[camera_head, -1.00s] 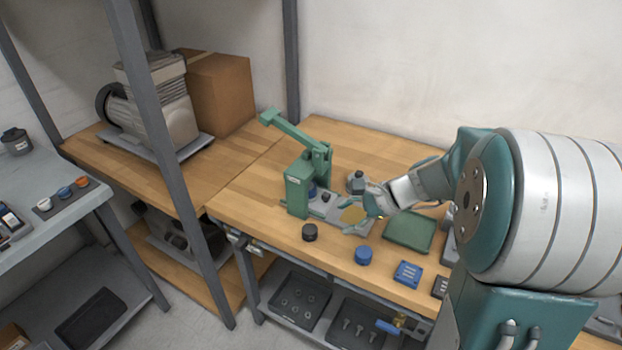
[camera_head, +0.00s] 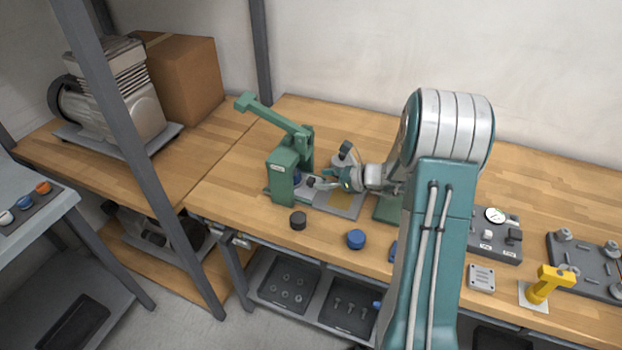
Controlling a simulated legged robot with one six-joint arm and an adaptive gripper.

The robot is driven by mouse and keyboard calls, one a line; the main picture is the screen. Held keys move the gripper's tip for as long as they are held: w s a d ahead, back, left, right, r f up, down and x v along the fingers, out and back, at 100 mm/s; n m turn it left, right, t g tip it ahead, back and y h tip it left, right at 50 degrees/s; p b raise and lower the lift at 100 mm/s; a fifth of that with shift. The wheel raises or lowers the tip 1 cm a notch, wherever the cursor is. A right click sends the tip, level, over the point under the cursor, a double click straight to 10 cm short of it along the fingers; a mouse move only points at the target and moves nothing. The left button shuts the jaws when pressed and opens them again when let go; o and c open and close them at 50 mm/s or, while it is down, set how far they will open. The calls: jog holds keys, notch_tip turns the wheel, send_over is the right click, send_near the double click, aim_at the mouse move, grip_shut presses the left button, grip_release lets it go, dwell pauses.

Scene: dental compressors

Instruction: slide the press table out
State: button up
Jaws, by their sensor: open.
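The green press (camera_head: 284,176) stands on the wooden workbench with its lever arm raised to the upper left. Its grey press table (camera_head: 345,207) extends to the right of the press body, with a yellowish round patch on it. My gripper (camera_head: 325,184) is open, just right of the press body and above the table, near a small dark knob (camera_head: 311,181). Whether the fingers surround or touch the knob is too small to tell. My wrist and arm come in from the right and hide part of the green tray (camera_head: 388,210).
A black cap (camera_head: 298,220) and a blue cap (camera_head: 356,239) sit at the bench's front. A gauge box (camera_head: 494,236) and a yellow tool (camera_head: 546,284) stand right. A grey post (camera_head: 135,165) rises at left. The back of the bench is clear.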

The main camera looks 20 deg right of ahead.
aim_at(313, 179)
jog(key=x, duration=0.4)
grip_shut()
jog(key=s+d, duration=0.8)
dwell(0.3)
grip_release()
jog(key=shift+s+d, duration=0.1)
